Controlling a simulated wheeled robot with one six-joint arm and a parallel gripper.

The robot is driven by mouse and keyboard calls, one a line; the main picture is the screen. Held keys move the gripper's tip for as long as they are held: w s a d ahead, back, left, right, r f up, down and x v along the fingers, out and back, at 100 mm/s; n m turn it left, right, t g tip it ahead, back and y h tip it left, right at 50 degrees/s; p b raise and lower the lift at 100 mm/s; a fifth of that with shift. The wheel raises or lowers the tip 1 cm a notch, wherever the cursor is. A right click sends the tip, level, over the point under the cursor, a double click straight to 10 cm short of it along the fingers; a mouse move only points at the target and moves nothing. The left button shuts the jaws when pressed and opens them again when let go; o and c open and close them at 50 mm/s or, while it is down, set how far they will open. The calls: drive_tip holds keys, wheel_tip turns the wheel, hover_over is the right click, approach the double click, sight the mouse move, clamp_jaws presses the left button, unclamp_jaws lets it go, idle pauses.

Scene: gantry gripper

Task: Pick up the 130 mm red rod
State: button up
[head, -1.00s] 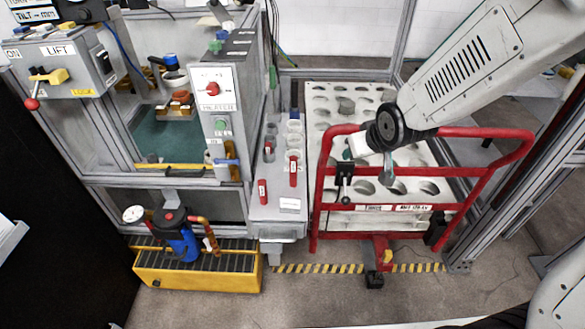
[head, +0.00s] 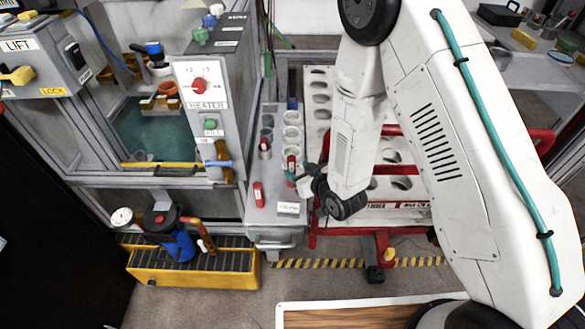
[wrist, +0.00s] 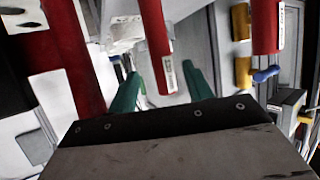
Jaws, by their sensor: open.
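Several red rods stand on the narrow grey bench. One red rod (head: 291,164) is beside my gripper (head: 291,180), which partly hides its lower part. A shorter-looking rod (head: 258,194) stands to the left, and another (head: 265,144) stands in a holder behind. In the wrist view, a red rod (wrist: 156,40) with a white label at its end lies between the two green fingers of my gripper (wrist: 162,73). The fingers are open, with a visible gap on each side of it. Another labelled red rod (wrist: 265,25) is at the upper right. The labels are too small to read.
Clear cups (head: 292,118) line the bench behind the rods. A red-framed cart (head: 312,225) stands close on the right. The heater panel (head: 200,95) rises on the left. A white label card (head: 289,208) lies at the bench front.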

sight(288, 165)
drive_tip(key=x, duration=0.6)
drive_tip(key=shift+a, duration=0.2)
clamp_jaws()
